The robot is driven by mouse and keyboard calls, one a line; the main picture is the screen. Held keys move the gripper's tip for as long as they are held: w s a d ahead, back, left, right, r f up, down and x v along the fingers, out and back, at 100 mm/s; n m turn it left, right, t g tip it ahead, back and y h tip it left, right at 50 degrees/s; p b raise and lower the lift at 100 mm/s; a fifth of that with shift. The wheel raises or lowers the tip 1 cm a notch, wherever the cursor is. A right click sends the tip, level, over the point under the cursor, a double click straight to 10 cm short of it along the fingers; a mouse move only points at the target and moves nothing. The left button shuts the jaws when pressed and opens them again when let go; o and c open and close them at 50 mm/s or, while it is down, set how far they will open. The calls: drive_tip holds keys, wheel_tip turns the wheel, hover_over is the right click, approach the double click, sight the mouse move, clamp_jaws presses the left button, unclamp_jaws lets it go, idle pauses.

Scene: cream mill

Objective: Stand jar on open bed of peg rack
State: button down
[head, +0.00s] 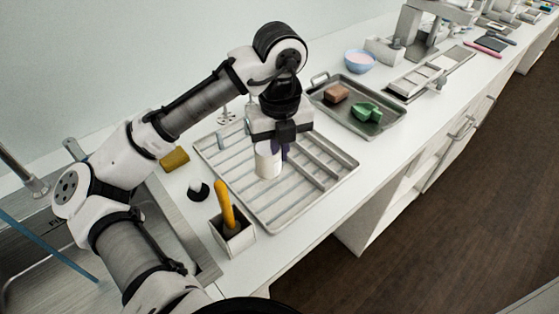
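The peg rack (246,198) is a pale grey slatted tray with a raised rim, lying on the white counter in the middle of the head view. A white cylindrical jar (267,163) is upright over the slats near the middle of the rack. I cannot tell whether its base touches the slats. My gripper (279,150) points down at the jar's top, with a dark purple finger along the jar's right side. The other finger is not clear, so I cannot tell whether the gripper grips the jar.
A metal tray (391,130) with a brown block (335,93) and a green piece (367,111) is behind right. A square holder (232,241) with an orange-handled tool (226,205) stands at the rack's front left. A sink (50,280) is at left, near a yellow sponge (174,159).

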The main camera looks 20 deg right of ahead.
sight(280, 164)
drive_tip(key=shift+f, duration=1.95)
drive_tip(key=shift+f, duration=0.15)
drive_tip(key=c, duration=1.6)
unclamp_jaws()
wheel_tip(280, 164, up, 12)
drive_tip(key=shift+r, duration=0.2)
